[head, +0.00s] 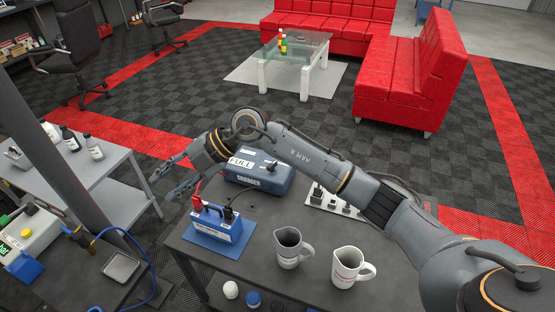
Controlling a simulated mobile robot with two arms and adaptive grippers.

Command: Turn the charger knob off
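The charger (262,182) is a blue-grey box with a "CHARGER" label on the dark table, partly hidden behind my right arm. A white "FULL" label shows at its left end. A small dark part shows on its top, but I cannot tell whether it is the knob or where it points. My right gripper (168,180) is to the left of the charger, above the table's left edge, apart from the charger. Its fingers look spread, with nothing seen between them. My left gripper is not in view.
A blue-and-white battery (216,230) with red and black clamps stands in front of the charger. Two mugs (290,248) (348,268) stand to the right. A switch strip (330,203) lies behind them. A grey side table (120,185) stands at left.

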